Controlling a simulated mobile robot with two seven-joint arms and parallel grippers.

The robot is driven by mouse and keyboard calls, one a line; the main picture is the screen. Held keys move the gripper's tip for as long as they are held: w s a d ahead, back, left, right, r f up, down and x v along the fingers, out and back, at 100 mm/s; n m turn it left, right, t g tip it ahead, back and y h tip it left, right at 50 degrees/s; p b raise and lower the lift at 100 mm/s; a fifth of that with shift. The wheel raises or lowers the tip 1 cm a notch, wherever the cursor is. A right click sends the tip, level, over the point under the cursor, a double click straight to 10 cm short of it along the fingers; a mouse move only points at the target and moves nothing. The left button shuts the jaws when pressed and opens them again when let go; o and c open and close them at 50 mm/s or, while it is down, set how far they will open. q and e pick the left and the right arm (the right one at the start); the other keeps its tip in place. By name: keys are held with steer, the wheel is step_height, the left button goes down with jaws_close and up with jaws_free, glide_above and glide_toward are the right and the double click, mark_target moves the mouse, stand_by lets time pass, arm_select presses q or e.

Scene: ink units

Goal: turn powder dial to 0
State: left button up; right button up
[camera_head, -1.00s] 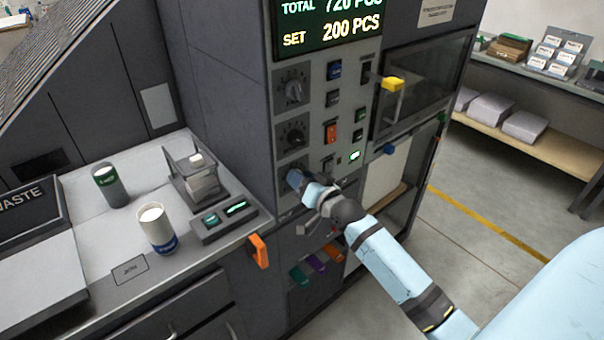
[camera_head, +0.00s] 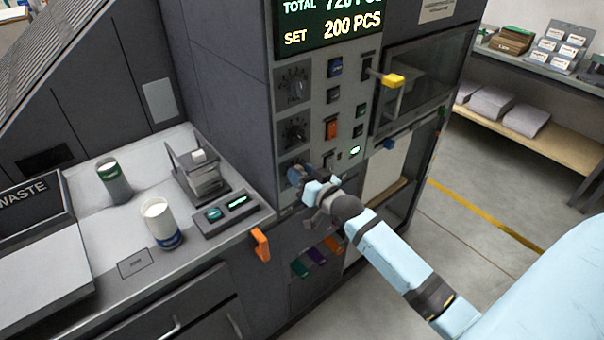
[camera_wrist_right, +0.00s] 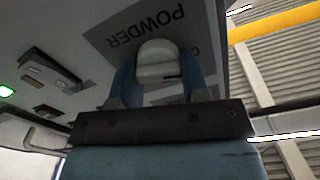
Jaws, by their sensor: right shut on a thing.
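The powder dial (camera_wrist_right: 158,62) shows in the right wrist view as a rounded grey knob on a dark plate marked POWDER (camera_wrist_right: 148,25). My right gripper (camera_wrist_right: 160,78) has its blue fingers on both sides of the knob and is shut on it. In the head view my right gripper (camera_head: 300,180) is at the lowest of three dials on the dark machine's panel and hides most of that dial. The dial's scale and pointer setting cannot be read. My left gripper is not in view.
Two more dials (camera_head: 292,86) (camera_head: 293,132) sit above on the panel. A yellow-tipped lever (camera_head: 393,80) juts out at right, with buttons between.

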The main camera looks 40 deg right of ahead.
steer(key=o, duration=0.9)
steer(key=s, duration=0.4)
steer(key=s+b, duration=0.1)
steer(key=s, duration=0.4)
steer(key=s+d, duration=0.1)
steer(key=s, duration=0.3)
steer(key=shift+s+b, duration=0.3)
steer(key=shift+s, duration=0.1)
steer(key=s+a+f+n+g+p, duration=0.1)
steer(key=s+a+f+g+p, duration=0.1)
steer(key=s+a+f, duration=0.2)
steer(key=s+a+f+n+g+y+p, duration=0.1)
steer(key=s+a+f+n+g+p, duration=0.1)
steer(key=s+a+f, duration=0.3)
steer(key=s+a+f+n+g+p, duration=0.2)
steer(key=s+a+f+g, duration=0.1)
steer(key=a, duration=0.6)
steer(key=shift+s+f+y, duration=0.15)
steer(key=shift+s+f, duration=0.25)
steer(key=shift+f, duration=0.2)
steer(key=shift+s+f+y, duration=0.15)
steer(key=shift+s+f, duration=0.2)
steer(key=shift+f, duration=0.25)
